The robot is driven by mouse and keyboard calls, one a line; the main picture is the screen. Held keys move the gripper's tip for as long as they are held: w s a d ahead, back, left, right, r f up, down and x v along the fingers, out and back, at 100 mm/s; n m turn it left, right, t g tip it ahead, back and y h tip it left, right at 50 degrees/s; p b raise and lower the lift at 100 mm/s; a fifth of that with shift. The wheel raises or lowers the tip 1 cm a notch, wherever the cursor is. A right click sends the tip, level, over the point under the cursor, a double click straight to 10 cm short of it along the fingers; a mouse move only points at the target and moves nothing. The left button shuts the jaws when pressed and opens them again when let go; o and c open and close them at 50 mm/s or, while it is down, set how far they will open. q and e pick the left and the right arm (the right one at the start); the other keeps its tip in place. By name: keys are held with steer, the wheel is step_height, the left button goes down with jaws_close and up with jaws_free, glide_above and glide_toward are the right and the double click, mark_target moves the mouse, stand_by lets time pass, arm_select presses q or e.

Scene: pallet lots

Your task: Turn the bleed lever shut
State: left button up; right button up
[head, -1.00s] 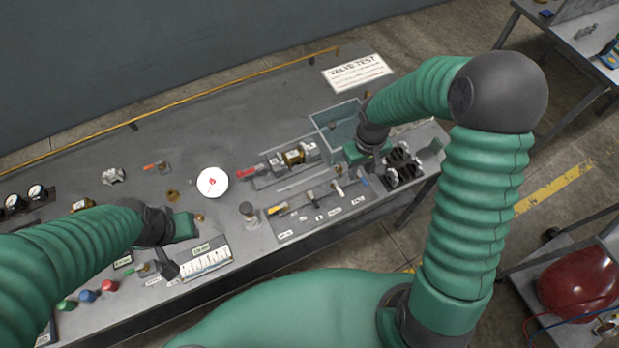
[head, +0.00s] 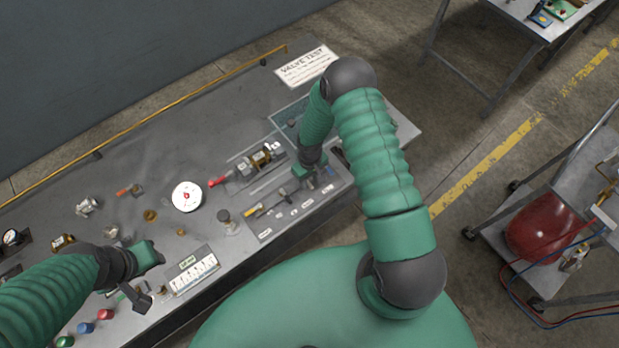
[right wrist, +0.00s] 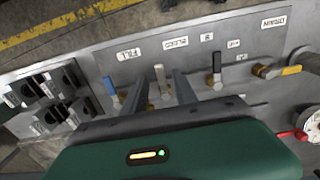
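The bleed lever (right wrist: 160,74) is a pale handle in the valve row, near the label "BLEED" (right wrist: 175,43) in the right wrist view. My right gripper (right wrist: 162,86) is open, with one dark finger on each side of this lever. I cannot tell whether either finger touches it. In the head view my right gripper (head: 308,174) is over the right end of the valve panel (head: 265,233) and hides part of it. My left gripper (head: 150,256) is over the left part of the bench, and its finger opening is not clear.
A blue lever (right wrist: 110,87) and a black lever (right wrist: 216,64) flank the bleed lever. A yellow lever (right wrist: 291,70) is farther right. A black block (right wrist: 60,95) stands left. A white gauge (head: 187,196) and a brass-and-steel valve (head: 258,160) sit on the bench.

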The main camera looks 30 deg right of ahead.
steer(key=shift+f, duration=0.65)
jaws_close()
